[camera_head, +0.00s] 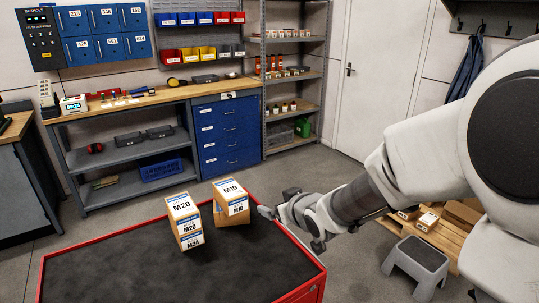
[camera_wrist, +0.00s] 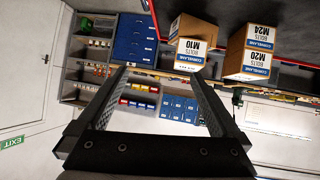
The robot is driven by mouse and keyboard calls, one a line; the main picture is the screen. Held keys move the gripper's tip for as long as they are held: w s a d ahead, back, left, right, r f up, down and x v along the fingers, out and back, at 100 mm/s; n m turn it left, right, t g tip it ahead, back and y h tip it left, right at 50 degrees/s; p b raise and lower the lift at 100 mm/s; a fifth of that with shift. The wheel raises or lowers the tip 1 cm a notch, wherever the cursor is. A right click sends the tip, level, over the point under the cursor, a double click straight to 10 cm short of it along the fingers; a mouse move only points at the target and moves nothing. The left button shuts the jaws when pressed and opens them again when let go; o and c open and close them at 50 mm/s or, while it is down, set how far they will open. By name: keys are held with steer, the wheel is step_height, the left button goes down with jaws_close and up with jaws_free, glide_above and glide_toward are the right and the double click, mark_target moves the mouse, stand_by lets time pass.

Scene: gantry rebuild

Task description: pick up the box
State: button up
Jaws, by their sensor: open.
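Several cardboard bolt boxes stand on the red cart's dark top (camera_head: 100,270). A box marked M10 (camera_head: 232,204) stands on the right. To its left, a box marked M20 (camera_head: 182,212) sits on one marked M24 (camera_head: 191,242). My gripper (camera_head: 284,218) is just right of the M10 box, with its jaws open. In the wrist view, no box lies between the fingers (camera_wrist: 158,74). The M10 box (camera_wrist: 193,43) shows upside down beyond and right of the fingertips, and the M20 box (camera_wrist: 252,65) farther right. The task does not say which box is meant.
A workbench (camera_head: 150,98) with blue drawers (camera_head: 228,135) and a shelf rack (camera_head: 292,75) stand behind the cart. A grey step stool (camera_head: 418,262) and a wooden pallet (camera_head: 450,235) with boxes are on the floor at right. The cart's front and left top is clear.

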mark_target(238, 198)
steer(key=w+a+f+y, duration=0.1)
steer(key=w+a+f, duration=0.1)
steer(key=w+a, duration=0.1)
steer(key=w+a+f+y, duration=0.1)
steer(key=w+a+f, duration=0.1)
steer(key=a, duration=0.3)
steer(key=w+a+f+n+y+p, duration=0.1)
steer(key=w+a+f, duration=0.1)
steer(key=w+a, duration=0.2)
steer(key=shift+x, duration=0.8)
steer(key=shift+f+p+x, duration=0.15)
steer(key=shift+p+x, duration=0.15)
steer(key=shift+x, duration=1)
steer(key=shift+f+p+x, duration=0.15)
steer(key=shift+p+x, duration=0.15)
steer(key=shift+x, duration=1)
steer(key=shift+s, duration=0.15)
steer(key=c, duration=1.6)
steer(key=shift+r, duration=0.1)
